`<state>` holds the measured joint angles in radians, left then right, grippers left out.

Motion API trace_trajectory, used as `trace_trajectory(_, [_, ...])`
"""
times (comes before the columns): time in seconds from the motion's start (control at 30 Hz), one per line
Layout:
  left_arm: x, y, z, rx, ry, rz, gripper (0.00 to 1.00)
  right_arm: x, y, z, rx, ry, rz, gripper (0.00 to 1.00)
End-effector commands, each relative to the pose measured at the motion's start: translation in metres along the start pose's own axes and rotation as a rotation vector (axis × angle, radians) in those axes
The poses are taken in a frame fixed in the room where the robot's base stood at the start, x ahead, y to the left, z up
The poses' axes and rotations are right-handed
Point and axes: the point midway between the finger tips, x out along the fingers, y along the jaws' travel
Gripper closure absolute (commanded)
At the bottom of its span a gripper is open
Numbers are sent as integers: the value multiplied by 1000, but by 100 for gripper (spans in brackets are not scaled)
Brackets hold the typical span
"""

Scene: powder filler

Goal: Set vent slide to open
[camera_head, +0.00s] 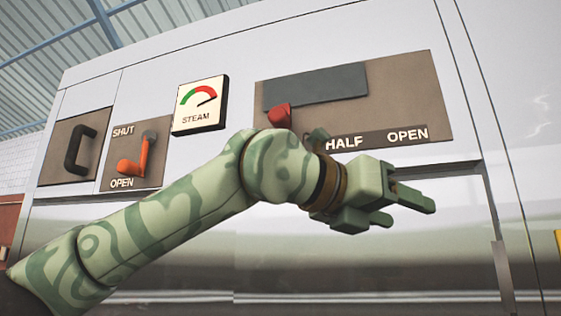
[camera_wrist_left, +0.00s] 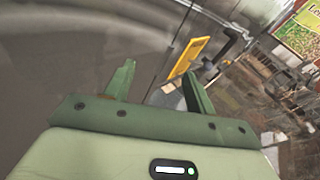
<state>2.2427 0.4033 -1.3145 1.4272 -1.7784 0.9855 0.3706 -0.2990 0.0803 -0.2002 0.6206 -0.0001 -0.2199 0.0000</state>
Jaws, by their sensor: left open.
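The vent slide is a brown plate (camera_head: 420,85) on the machine front, with a dark grey slot panel (camera_head: 316,88) and a red knob (camera_head: 280,116) at its left end. The labels HALF (camera_head: 344,142) and OPEN (camera_head: 408,135) stand along its lower edge to the right of the knob. Any label further left is hidden by my arm. My left gripper (camera_head: 408,208) is below the OPEN label, pointing right, open and empty, apart from the knob. In the left wrist view its two fingers (camera_wrist_left: 158,85) are spread with nothing between them. My right gripper is not seen.
An orange lever (camera_head: 135,167) with SHUT and OPEN labels, a black handle (camera_head: 80,148) and a STEAM gauge (camera_head: 200,103) are to the left. My left forearm crosses below them. A yellow part (camera_wrist_left: 190,57) shows beyond the fingers in the wrist view.

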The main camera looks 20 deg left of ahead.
Motion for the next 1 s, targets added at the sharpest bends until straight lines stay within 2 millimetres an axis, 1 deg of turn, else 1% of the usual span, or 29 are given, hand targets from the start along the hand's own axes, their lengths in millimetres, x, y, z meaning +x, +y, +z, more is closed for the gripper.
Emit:
trace_trajectory(0.03, [-36,10,36,30,-38,148,45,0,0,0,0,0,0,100])
trace_trajectory(0.07, [-58,16,54,33,-58,233,45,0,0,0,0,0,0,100])
trace_trajectory(0.1, [-87,22,76,31,-92,338,45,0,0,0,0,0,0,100])
trace_trajectory(0.17, [-133,28,103,8,-149,474,45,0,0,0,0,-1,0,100])
trace_trajectory(0.2, [-161,30,117,-9,-187,547,45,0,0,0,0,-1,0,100])
trace_trajectory(0.3, [-215,29,139,-57,-265,671,45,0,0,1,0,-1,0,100])
trace_trajectory(0.33, [-225,29,142,-68,-281,695,45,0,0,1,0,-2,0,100])
trace_trajectory(0.4, [-241,29,148,-88,-304,728,45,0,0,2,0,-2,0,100])
trace_trajectory(0.47, [-244,31,150,-94,-312,739,45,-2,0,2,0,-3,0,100])
trace_trajectory(0.57, [-237,38,154,-95,-310,741,45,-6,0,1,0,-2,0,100])
trace_trajectory(0.67, [-222,51,160,-95,-308,739,45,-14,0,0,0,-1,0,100])
trace_trajectory(1.0, [-162,108,182,-94,-307,737,45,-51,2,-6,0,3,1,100])
